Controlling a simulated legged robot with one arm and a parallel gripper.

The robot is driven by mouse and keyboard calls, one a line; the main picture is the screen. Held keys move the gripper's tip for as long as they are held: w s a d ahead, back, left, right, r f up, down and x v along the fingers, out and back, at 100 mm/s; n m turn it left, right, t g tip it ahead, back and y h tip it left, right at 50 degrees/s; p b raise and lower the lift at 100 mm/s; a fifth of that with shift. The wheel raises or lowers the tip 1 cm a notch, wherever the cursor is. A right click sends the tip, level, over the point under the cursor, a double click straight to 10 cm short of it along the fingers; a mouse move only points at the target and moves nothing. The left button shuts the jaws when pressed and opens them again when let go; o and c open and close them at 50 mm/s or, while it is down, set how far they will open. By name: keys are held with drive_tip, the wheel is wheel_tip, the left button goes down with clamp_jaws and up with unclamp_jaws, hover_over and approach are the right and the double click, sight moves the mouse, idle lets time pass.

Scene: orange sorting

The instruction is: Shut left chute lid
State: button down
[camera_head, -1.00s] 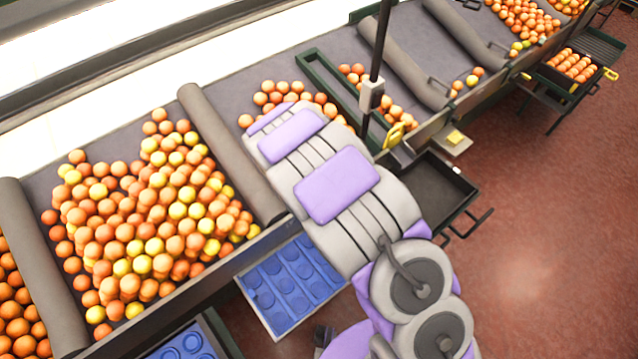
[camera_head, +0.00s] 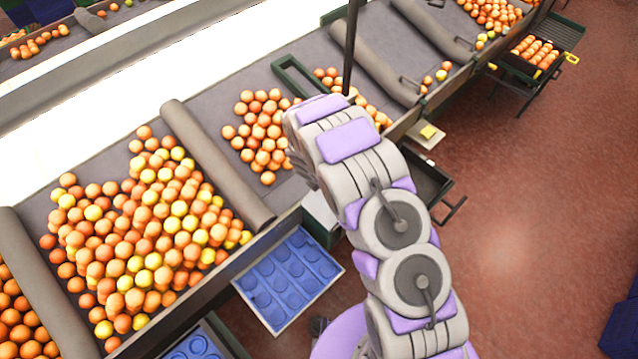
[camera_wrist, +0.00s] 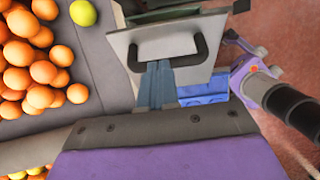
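In the wrist view a pale grey panel with a dark U-shaped handle (camera_wrist: 168,48) lies just ahead of my gripper (camera_wrist: 157,68); it looks like a chute lid. My gripper's two blue-grey fingers are close together and look shut, with their tips between the handle's legs. I cannot tell whether they touch the panel or handle. In the head view my gripper is hidden behind my arm. A pale panel (camera_head: 320,212) partly shows beside my arm, below the conveyor edge. I cannot tell if it is the same panel.
Loose oranges (camera_head: 150,225) cover the belt at left, with a grey roller-like divider (camera_head: 215,165) beside them. A blue moulded tray (camera_head: 288,278) sits below the belt edge. A dark post (camera_head: 351,45) stands behind my arm. The red floor (camera_head: 510,200) at right is mostly clear.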

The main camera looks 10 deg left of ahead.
drive_tip(key=w+d+f+p, duration=0.2)
drive_tip(key=w+d+f, duration=0.3)
drive_tip(key=w+f, duration=0.1)
drive_tip(key=shift+f, duration=0.45)
drive_tip(key=shift+d, duration=0.1)
idle(0.4)
